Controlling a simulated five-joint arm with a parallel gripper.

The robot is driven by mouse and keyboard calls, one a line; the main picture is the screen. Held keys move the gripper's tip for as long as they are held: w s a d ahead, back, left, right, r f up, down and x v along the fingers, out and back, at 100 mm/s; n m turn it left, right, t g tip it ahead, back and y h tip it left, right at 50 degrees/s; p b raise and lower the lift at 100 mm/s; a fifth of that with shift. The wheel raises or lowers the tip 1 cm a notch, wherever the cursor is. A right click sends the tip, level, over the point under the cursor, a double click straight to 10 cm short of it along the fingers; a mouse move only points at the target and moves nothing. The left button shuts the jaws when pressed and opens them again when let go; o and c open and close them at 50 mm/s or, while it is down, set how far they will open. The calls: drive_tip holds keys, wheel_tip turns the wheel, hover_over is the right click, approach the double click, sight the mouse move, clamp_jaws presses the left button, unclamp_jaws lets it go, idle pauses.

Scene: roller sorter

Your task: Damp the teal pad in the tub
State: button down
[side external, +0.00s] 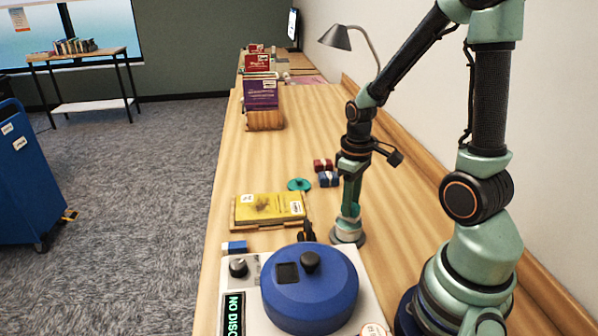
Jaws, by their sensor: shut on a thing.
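My gripper (350,210) points straight down near the middle of the bench, behind the blue round machine. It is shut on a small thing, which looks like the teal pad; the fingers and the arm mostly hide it. A small pale round tub with a wider grey-green base (348,238) stands directly under the fingertips. I cannot tell whether the pad touches it or is inside it. A flat green-teal disc (300,184) with a small raised middle lies on the bench, left of and beyond my gripper.
A blue round-lidded machine (310,290) on a white base with a knob and display fills the front. A yellow book (270,207) lies on a wooden stand to the left. Red and blue small blocks (326,173) sit beyond my gripper. A purple book (261,95) stands farther back.

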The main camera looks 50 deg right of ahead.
drive_tip(key=shift+f, duration=0.9)
idle(2.2)
idle(0.5)
drive_tip(key=shift+r, duration=3.5)
